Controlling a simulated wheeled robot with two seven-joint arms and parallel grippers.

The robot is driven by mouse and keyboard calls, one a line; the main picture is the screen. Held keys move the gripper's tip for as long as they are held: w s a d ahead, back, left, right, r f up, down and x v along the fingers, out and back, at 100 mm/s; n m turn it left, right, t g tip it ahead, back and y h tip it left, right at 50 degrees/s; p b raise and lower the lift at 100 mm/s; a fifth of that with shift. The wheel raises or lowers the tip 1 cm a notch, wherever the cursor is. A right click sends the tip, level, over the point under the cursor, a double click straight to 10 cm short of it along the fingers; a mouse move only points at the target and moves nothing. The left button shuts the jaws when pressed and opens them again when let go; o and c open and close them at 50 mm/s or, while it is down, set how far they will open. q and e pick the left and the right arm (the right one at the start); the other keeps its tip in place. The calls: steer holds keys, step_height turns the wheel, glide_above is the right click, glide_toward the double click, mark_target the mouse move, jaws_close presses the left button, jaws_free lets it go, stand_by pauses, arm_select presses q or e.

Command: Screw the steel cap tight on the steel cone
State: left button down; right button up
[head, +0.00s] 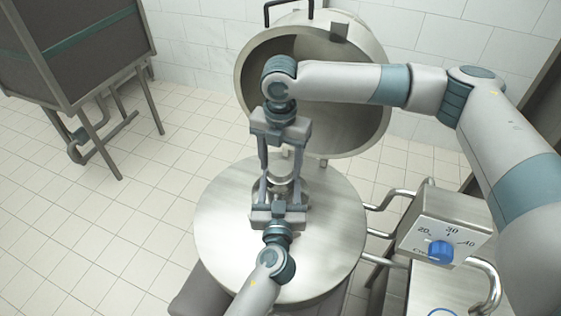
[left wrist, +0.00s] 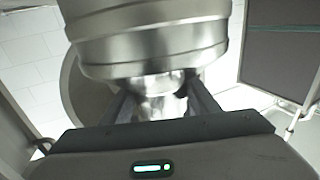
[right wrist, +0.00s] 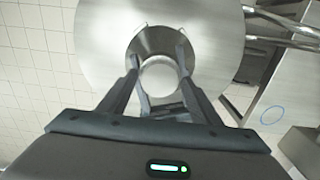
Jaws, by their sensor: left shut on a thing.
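The steel cone (right wrist: 150,42) stands on the round steel top, with the bright round steel cap (right wrist: 160,78) at its near end. In the head view, the cap (head: 281,169) sits between the arms above the wider steel part. My left gripper (head: 279,190) reaches in from below and is shut on the steel cone. The left wrist view shows a wide banded steel body (left wrist: 150,40) above a narrower polished part between the fingers. My right gripper (head: 283,158) points down from above, its fingers (right wrist: 158,62) apart on either side of the cap. Finger contact is partly hidden.
The round steel top (head: 225,235) is otherwise bare. A large open steel drum (head: 350,135) stands behind. A control box (head: 445,222) with a blue knob and bent pipes stands at the right. A dark cabinet (head: 75,45) is at the far left.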

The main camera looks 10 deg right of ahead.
arm_select(q)
steer(key=shift+s+f, duration=0.1)
steer(key=shift+f, duration=0.35)
arm_select(e)
steer(key=c, duration=0.9)
arm_select(q)
steer(key=shift+a, duration=0.1)
arm_select(e)
steer(key=m, duration=0.4)
steer(key=shift+f+m, duration=0.1)
steer(key=shift+m, duration=0.3)
steer(key=m, duration=1.3)
steer(key=shift+m, duration=0.4)
steer(key=o, duration=1.2)
steer(key=shift+o, duration=0.2)
